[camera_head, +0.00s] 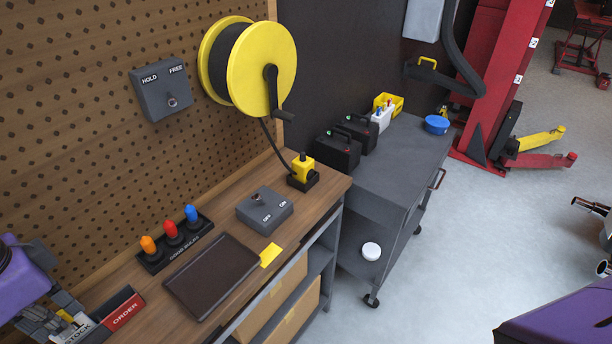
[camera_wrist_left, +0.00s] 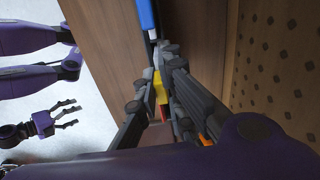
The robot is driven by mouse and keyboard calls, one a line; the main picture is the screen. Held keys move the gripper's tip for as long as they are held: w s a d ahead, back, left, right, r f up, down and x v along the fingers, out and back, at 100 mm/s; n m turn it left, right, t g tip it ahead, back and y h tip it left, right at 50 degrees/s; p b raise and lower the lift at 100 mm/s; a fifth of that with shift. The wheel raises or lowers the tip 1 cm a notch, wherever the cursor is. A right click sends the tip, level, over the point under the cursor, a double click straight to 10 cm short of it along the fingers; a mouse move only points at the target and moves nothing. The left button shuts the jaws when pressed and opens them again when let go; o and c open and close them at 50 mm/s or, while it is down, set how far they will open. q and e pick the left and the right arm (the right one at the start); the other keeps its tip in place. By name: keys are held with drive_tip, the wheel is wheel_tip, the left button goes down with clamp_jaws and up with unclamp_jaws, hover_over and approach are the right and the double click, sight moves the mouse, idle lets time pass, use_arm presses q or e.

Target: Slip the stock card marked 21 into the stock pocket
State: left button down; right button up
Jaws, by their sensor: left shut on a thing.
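My left gripper (camera_head: 62,318) is at the lower left of the head view, at the stock pocket (camera_head: 78,334). It is shut on a yellow card (camera_wrist_left: 159,88), seen between the fingers in the left wrist view; a small yellow bit of it also shows in the head view. The card's number cannot be read, and the fingers hide how it sits relative to the pocket. My right gripper (camera_wrist_left: 68,114) shows in the left wrist view, empty with its fingers apart, above the floor away from the bench.
The order pocket (camera_head: 122,310) stands beside the stock pocket. A dark tray (camera_head: 212,277), a yellow card (camera_head: 270,255) at the bench edge, a rack of coloured bulbs (camera_head: 172,238) and an off/on switch box (camera_head: 265,208) are further along. The pegboard (camera_head: 90,130) rises behind.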

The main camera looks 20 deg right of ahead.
use_arm(q)
drive_tip(key=c, duration=1.8)
unclamp_jaws()
use_arm(e)
drive_tip(key=shift+w, duration=0.1)
use_arm(q)
drive_tip(key=shift+r, duration=0.3)
wheel_tip(320, 180, up, 12)
drive_tip(key=shift+f, duration=0.25)
use_arm(e)
drive_tip(key=shift+w+a+r, duration=0.15)
drive_tip(key=shift+w+r, duration=0.05)
drive_tip(key=shift+w, duration=0.55)
drive_tip(key=shift+s, duration=0.15)
